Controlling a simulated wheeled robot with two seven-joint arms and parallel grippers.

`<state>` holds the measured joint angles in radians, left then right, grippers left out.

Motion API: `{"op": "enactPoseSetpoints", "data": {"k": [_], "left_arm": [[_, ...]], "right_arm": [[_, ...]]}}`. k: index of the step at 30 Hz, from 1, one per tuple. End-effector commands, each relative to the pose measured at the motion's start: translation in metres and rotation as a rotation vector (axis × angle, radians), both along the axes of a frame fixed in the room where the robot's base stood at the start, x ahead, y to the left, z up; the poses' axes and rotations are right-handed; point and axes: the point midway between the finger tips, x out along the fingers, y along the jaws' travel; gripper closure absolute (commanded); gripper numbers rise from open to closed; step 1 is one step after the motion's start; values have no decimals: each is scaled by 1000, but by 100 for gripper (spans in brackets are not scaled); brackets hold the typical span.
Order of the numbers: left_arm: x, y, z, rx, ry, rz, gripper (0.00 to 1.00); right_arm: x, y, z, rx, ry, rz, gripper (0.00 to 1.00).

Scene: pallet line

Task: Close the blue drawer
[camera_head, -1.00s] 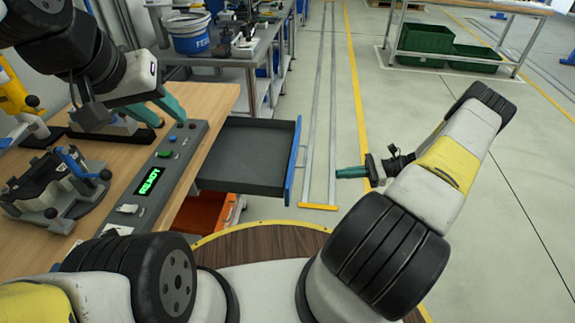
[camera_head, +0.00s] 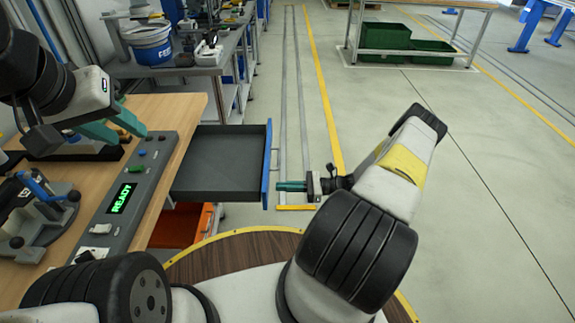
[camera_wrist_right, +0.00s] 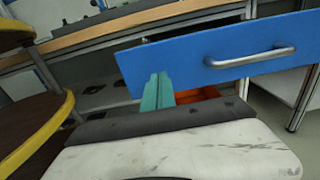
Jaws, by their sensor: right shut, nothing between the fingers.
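The blue drawer (camera_head: 267,165) stands pulled out to the right from under the wooden workbench, and its grey inside (camera_head: 218,160) looks empty. Its blue front and metal handle (camera_wrist_right: 250,57) also show in the right wrist view. My right gripper (camera_head: 285,186) is shut and empty, its teal fingers pointing at the outer face of the front near its near end. In the right wrist view the fingers (camera_wrist_right: 157,92) overlap the front's lower left part; I cannot tell whether they touch it. My left gripper (camera_head: 131,136) is open and empty above the bench.
A control panel with a green READY display (camera_head: 122,198) lies along the bench edge. An orange bin (camera_head: 184,226) sits below the drawer. A blue bucket (camera_head: 149,42) stands on the far bench. The floor right of the drawer front is clear.

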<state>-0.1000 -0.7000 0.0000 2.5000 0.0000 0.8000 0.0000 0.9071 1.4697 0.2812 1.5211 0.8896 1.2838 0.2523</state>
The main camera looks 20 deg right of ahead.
Motion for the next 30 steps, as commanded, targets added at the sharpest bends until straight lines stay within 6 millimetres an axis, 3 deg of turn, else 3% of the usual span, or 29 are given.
{"op": "enactPoseSetpoints", "data": {"k": [6,23,30], "left_arm": [[0,0,0,0,0,0,64],[0,0,0,0,0,0,64],[0,0,0,0,0,0,64]], "right_arm": [[5,20,0,-1,-1,1,100],[8,30,0,1,0,1,100],[19,73,1,3,0,5,100]]}}
